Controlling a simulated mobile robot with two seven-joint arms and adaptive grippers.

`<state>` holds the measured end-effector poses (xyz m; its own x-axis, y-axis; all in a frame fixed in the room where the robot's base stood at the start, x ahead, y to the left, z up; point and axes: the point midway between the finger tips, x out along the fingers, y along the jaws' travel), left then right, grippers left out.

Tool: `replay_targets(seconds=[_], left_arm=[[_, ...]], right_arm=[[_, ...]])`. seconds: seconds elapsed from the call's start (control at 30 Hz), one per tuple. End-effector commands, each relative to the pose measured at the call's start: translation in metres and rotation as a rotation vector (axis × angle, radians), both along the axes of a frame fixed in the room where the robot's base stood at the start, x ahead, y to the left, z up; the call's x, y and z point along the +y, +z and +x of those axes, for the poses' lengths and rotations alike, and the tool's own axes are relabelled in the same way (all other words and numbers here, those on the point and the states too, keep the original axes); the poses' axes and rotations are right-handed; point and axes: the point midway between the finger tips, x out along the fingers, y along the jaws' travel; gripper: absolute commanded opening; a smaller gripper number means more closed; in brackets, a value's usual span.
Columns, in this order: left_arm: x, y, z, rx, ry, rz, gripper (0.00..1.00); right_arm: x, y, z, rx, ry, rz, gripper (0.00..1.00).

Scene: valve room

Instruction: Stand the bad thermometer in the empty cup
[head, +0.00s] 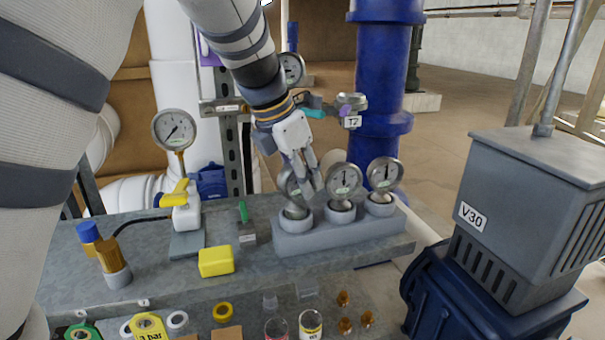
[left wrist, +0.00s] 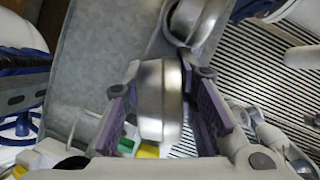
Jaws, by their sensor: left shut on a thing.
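A grey block (head: 345,232) on the bench carries three round cups in a row, each with a dial thermometer at it. The middle thermometer (head: 343,180) and the right thermometer (head: 384,173) stand upright with their faces showing. My left gripper (head: 306,183) is at the left thermometer (head: 289,187), shut on its round metal head. The left wrist view shows this head (left wrist: 158,100) between the purple finger pads. The left thermometer's lower end is at the left cup (head: 296,213); I cannot tell whether it is seated. Its face is partly hidden by my fingers. No empty cup is clearly visible.
A pressure gauge (head: 174,129) on a yellow-handled valve stands at the left. A yellow block (head: 216,262) and a brass fitting (head: 110,260) sit on the bench. A grey box marked V30 (head: 530,205) stands at the right. A blue pipe (head: 384,80) rises behind.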

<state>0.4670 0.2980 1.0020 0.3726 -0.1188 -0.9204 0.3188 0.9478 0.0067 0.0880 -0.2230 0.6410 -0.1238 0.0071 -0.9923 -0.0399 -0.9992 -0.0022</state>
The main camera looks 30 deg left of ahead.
Motion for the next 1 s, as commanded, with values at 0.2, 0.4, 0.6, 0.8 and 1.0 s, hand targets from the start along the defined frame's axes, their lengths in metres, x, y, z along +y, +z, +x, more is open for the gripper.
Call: replay_targets(seconds=[0.2,0.4,0.6,0.8,1.0], left_arm=[[0.0000,0.0007,0.0000,-0.001,0.000,0.000,0.06],[-0.0001,-0.0020,-0.0002,0.000,0.001,-0.001,0.06],[-0.0002,-0.0083,-0.0001,-0.001,0.002,-0.001,0.06],[-0.0001,-0.0083,-0.0001,-0.001,0.001,-0.001,0.06],[0.0000,-0.0083,-0.0001,-0.001,0.001,-0.001,0.30]], right_arm=[[0.0000,0.0001,0.0001,-0.001,0.000,0.000,0.40],[0.0000,0.0001,0.0001,-0.001,0.000,0.000,0.40],[0.0000,0.0001,0.0001,0.000,0.000,0.000,0.40],[0.0000,0.0002,0.0001,-0.001,0.000,0.000,0.40],[0.0000,0.0001,0.0001,-0.001,0.000,0.000,0.40]])
